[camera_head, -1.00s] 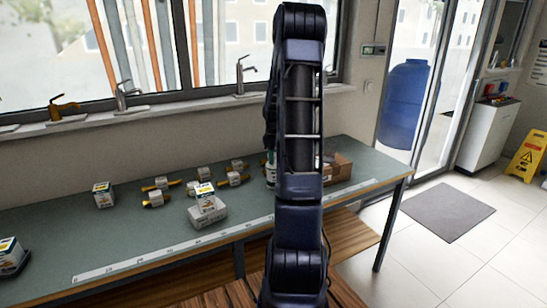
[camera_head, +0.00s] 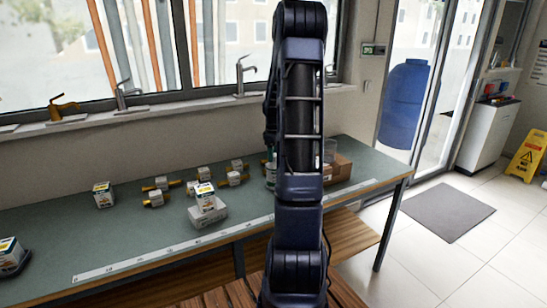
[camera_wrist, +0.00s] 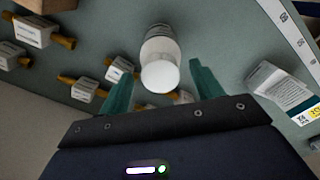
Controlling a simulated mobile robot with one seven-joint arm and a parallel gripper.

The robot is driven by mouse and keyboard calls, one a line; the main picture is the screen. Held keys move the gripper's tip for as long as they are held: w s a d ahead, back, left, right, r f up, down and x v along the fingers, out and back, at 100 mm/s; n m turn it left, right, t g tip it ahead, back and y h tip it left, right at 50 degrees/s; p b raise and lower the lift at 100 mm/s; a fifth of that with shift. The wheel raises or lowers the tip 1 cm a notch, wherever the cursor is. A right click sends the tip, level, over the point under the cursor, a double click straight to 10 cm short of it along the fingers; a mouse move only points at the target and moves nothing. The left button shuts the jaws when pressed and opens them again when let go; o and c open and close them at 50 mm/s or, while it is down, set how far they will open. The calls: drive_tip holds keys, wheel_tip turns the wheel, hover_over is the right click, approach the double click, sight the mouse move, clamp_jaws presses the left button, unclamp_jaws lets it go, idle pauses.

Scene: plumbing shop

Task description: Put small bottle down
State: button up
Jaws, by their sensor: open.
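The small bottle (camera_wrist: 160,48) has a white cap and a pale label. In the wrist view it is at the upper middle, its cap towards the camera, and it appears to stand on the green bench top (camera_head: 140,225). My gripper (camera_wrist: 158,66) is open, with one teal finger on each side of the bottle and visible gaps between. In the head view my arm hides most of the gripper area. Only a small white and teal patch shows at the arm's left edge, and I cannot tell which part is bottle.
Several yellow-ended fittings with white labels (camera_head: 153,200) lie left of the arm. A brown carton (camera_head: 342,168) is to the right.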

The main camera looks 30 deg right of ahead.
wheel_tip(320, 180, up, 10)
drive_tip(key=s+a+r+m, duration=0.2)
drive_tip(key=s+a+r, duration=0.4)
drive_tip(key=a, duration=0.2)
drive_tip(key=s+a+m+t, duration=0.1)
drive_tip(key=s+a+m, duration=0.1)
drive_tip(key=s+a, duration=0.3)
drive_tip(key=s+a+r+m+t, duration=0.1)
drive_tip(key=s+a, duration=0.4)
drive_tip(key=s, duration=0.7)
drive_tip(key=s+a+m+t, duration=0.2)
drive_tip(key=s+a+m, duration=0.2)
drive_tip(key=s, duration=0.5)
drive_tip(key=shift+a+r+t, duration=0.3)
drive_tip(key=shift+a, duration=0.25)
